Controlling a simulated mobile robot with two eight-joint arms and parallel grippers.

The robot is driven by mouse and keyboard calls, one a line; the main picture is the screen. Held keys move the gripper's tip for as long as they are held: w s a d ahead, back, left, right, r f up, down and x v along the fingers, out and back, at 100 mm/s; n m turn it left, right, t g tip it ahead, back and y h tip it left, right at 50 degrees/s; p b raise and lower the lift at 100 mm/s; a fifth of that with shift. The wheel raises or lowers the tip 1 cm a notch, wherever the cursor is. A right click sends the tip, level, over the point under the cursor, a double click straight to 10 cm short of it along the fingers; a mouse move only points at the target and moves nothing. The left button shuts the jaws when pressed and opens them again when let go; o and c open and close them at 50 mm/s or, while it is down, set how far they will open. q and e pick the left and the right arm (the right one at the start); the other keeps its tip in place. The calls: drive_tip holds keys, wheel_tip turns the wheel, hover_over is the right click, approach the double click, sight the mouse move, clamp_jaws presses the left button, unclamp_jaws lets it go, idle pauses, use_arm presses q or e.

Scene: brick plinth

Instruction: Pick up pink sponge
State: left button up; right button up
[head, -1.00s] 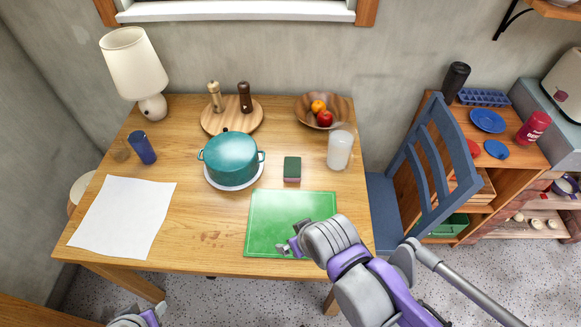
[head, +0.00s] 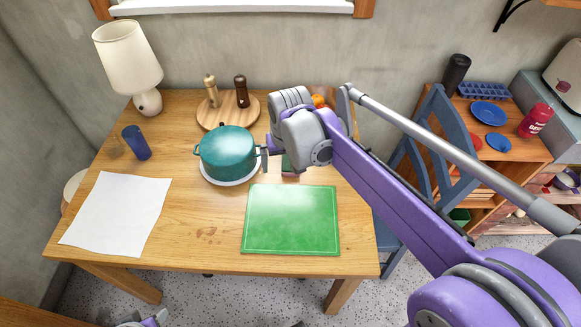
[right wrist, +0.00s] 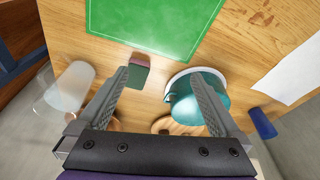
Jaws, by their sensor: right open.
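The sponge, dark green with a pink layer, (head: 289,168) lies on the wooden table (head: 200,235), right of the teal pot (head: 227,152) and behind the green cutting board (head: 291,218). My right arm hides part of it in the head view. My right gripper (head: 268,157) is above the table between pot and sponge. In the right wrist view the gripper (right wrist: 160,76) is open and empty; the sponge (right wrist: 138,75) shows beside the left-hand finger, partly covered by it. Only a bit of my left gripper (head: 150,320) shows at the bottom edge.
The pot stands on a white plate close to the gripper. A translucent cup (right wrist: 70,88) and a round wooden board with two mills (head: 229,108) stand nearby. The fruit bowl is mostly hidden. White paper (head: 117,213) lies on the left.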

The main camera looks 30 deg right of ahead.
drive_tip(key=w+d+f+m+g+b, duration=0.25)
drive_tip(key=w+d+f, duration=0.55)
drive_tip(key=w, duration=0.4)
drive_tip(key=shift+m, duration=0.25)
drive_tip(key=f, duration=0.4)
drive_tip(key=shift+w+d+f, duration=0.15)
drive_tip(key=shift+d+f, duration=0.35)
drive_tip(key=shift+f, duration=1.15)
drive_tip(key=shift+d+f, duration=0.1)
drive_tip(key=shift+f, duration=1.2)
drive_tip(key=c, duration=1.4)
wheel_tip(320, 180, up, 10)
drive_tip(key=shift+r, duration=0.1)
